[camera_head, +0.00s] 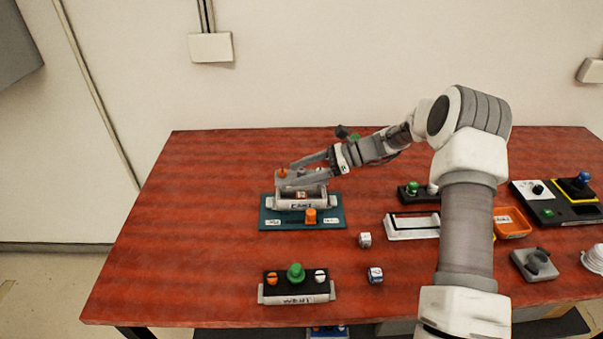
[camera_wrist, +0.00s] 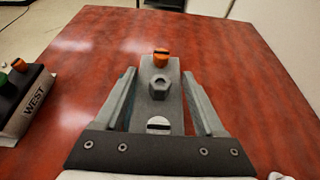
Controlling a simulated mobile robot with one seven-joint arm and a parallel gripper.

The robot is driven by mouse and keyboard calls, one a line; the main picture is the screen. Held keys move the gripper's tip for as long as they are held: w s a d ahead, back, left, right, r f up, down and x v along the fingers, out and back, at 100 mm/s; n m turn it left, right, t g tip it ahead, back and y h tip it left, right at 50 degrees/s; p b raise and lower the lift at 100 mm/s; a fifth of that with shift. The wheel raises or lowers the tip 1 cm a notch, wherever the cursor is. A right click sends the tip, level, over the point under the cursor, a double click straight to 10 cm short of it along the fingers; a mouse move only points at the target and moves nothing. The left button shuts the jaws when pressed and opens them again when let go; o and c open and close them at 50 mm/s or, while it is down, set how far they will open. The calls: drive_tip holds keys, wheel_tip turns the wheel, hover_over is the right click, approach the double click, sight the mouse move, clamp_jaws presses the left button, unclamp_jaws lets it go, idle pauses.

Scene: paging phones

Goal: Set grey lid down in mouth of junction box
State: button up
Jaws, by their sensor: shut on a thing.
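The grey lid (camera_head: 291,180) is held level or nearly so by my gripper (camera_head: 312,171), just above the junction box (camera_head: 287,204). In the wrist view the lid (camera_wrist: 158,103) lies lengthwise between the fingers of my gripper (camera_wrist: 160,82), with an orange screw at its far end, a grey knob in its middle and a white slotted screw at its near end. The box is a white, lettered body on a teal base (camera_head: 331,220), with something reddish showing at its mouth. In the wrist view the lid and fingers hide the box. I cannot tell whether lid and box touch.
An orange knob (camera_head: 310,215) stands at the teal base's front. A box marked WEST (camera_head: 297,293) with a black lid stands nearer. Further right are a white tray (camera_head: 412,233) and an orange bin (camera_head: 513,223).

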sight(301, 195)
drive_tip(key=shift+f+b, duration=0.45)
drive_tip(key=shift+f, duration=0.45)
drive_tip(key=shift+f, duration=0.45)
idle(0.4)
drive_tip(key=shift+f+b, duration=0.35)
drive_tip(key=shift+f, duration=0.2)
drive_tip(key=shift+f, duration=0.5)
idle(0.8)
drive_tip(key=o, duration=1.4)
drive_tip(key=shift+o, duration=0.2)
drive_tip(key=shift+r, duration=0.1)
drive_tip(key=shift+r+p, duration=2.1)
drive_tip(key=shift+r, duration=0.95)
